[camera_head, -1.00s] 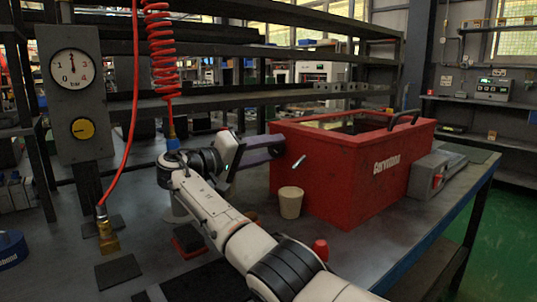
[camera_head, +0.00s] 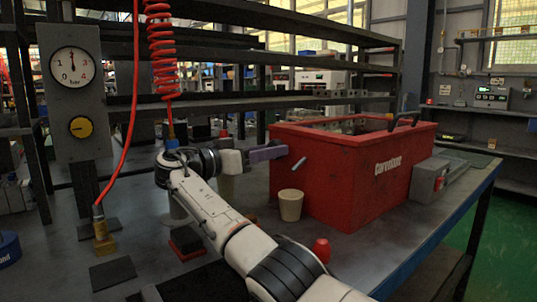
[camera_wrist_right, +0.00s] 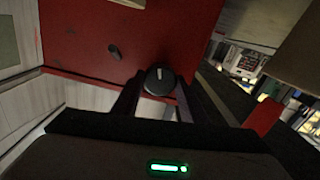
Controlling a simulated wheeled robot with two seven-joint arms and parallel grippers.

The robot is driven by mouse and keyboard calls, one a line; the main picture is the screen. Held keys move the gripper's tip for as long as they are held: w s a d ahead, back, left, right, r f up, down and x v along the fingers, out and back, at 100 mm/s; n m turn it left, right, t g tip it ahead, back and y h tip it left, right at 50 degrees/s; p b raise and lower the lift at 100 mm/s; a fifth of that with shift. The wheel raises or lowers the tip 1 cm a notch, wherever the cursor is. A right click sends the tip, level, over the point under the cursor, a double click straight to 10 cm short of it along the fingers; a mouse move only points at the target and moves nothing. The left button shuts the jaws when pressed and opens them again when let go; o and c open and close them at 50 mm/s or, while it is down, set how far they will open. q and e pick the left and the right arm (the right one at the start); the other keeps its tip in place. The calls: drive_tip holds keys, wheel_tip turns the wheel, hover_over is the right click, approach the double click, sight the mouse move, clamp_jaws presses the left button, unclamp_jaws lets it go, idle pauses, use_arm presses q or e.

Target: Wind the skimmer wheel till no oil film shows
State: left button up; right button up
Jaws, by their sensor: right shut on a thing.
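The red tank (camera_head: 350,190) stands on the bench, and its red side fills much of the right wrist view (camera_wrist_right: 75,35). A dark round knob with a white mark (camera_wrist_right: 160,78), which looks like the skimmer wheel, is on that side. My right gripper (camera_head: 282,150) reaches the tank's left side from the left. In the wrist view my right gripper (camera_wrist_right: 158,88) is shut on this knob, with a finger on each side. In the head view the knob is hidden. The liquid is hidden by the tank wall, so I cannot tell about the oil film. My left gripper is out of view.
A small lever (camera_head: 299,163) sticks out of the tank's side near my gripper. A beige cup (camera_head: 290,206) and a small red piece (camera_head: 321,250) stand in front. A gauge panel (camera_head: 72,100) and a red hose (camera_head: 128,130) are at left.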

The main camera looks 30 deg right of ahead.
drive_tip(key=shift+f+m, duration=0.2)
drive_tip(key=shift+m, duration=0.5)
drive_tip(key=shift+a, duration=0.1)
drive_tip(key=o, duration=1)
drive_tip(key=shift+r, duration=0.1)
drive_tip(key=shift+s+a+p, duration=0.2)
drive_tip(key=shift+a+p, duration=0.3)
drive_tip(key=shift+a, duration=2.1)
drive_tip(key=shift+s+a+p, duration=0.2)
drive_tip(key=shift+a+p, duration=0.3)
drive_tip(key=shift+a, duration=2.05)
